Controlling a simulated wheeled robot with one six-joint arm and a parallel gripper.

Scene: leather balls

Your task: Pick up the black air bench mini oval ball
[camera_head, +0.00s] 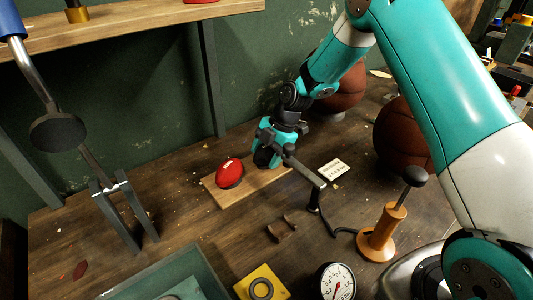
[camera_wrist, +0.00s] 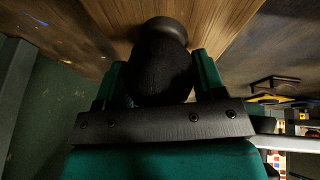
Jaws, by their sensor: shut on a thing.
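The black mini oval ball (camera_wrist: 162,78) sits between the two green fingers of my gripper (camera_wrist: 155,85) in the wrist view, with a round dark piece at its far end near the wood. In the head view my gripper (camera_head: 268,150) points down at the right part of a light wooden board (camera_head: 255,193) on the bench. It is shut on the black ball, which shows as a dark shape (camera_head: 264,159) low between the fingers. I cannot tell whether the ball touches its support.
A red oval ball (camera_head: 229,172) lies on the board, left of my gripper. A dark metal bracket (camera_head: 306,174) stands close in front. A shelf (camera_head: 130,27) hangs above left.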

